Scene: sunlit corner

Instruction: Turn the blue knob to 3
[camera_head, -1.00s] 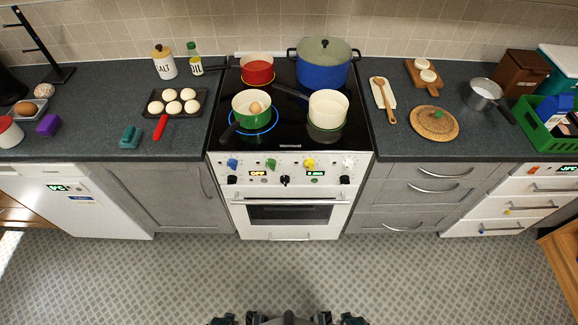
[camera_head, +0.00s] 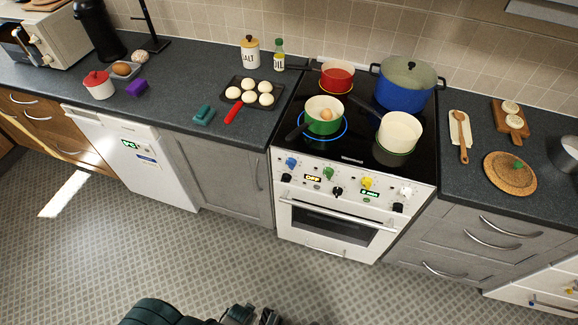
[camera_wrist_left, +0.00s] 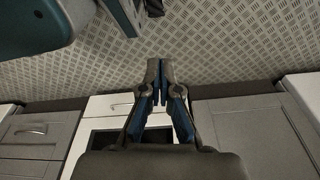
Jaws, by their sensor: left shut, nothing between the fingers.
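The blue knob (camera_head: 291,162) is at the left end of the white control panel on the stove (camera_head: 350,187) in the head view. Its pointer setting is too small to read. A green knob, a yellow knob and a white knob sit to its right. My left gripper (camera_wrist_left: 160,72) is shut and empty in the wrist view, with its fingertips together over the floor and apart from the stove. The blue knob does not show in the wrist view. Dark parts of my own body show at the bottom of the head view. My right gripper cannot be made out.
A green pot (camera_head: 325,125) with an egg stands on the lit blue-ringed burner. A red pot (camera_head: 337,78), a blue pot (camera_head: 404,88) and a cream pot (camera_head: 399,133) share the cooktop. A black knob (camera_head: 286,178) sits below the blue one. The floor before the stove is clear.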

